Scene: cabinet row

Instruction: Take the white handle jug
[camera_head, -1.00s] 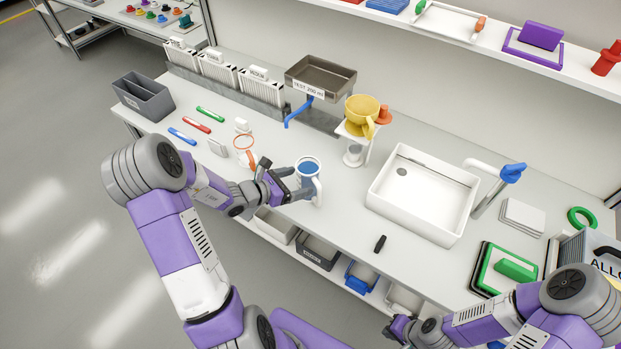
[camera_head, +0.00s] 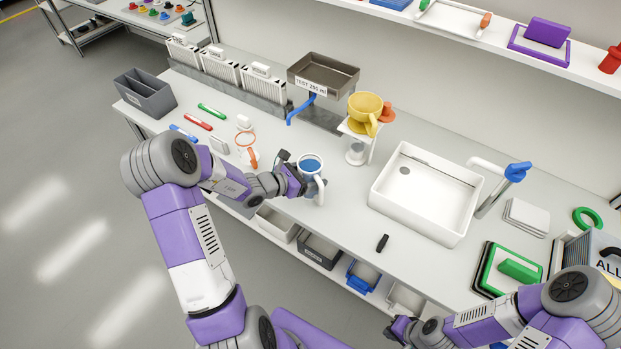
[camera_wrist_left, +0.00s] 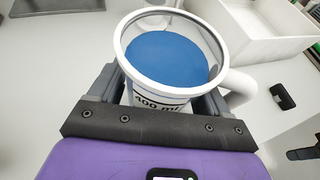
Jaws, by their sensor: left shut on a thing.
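The white handle jug (camera_head: 311,168) is a clear jug with blue contents, a "400 ml" mark and a white handle (camera_head: 321,190). It is upright on or just above the counter. My left gripper (camera_head: 303,181) is shut on its body from the left. In the left wrist view the jug (camera_wrist_left: 165,65) sits between the fingers, with its handle (camera_wrist_left: 238,90) to the right, outside the grip. Its base is hidden there. My right gripper (camera_head: 398,328) is low in the head view, away from the jug, and its fingers are unclear.
An orange-handled jug (camera_head: 246,143) stands left of my left gripper. A yellow cup (camera_head: 364,110) on a white stand is behind the jug. A white sink (camera_head: 425,195) lies to the right, with a small black object (camera_head: 382,243) before it. The counter just right of the jug is clear.

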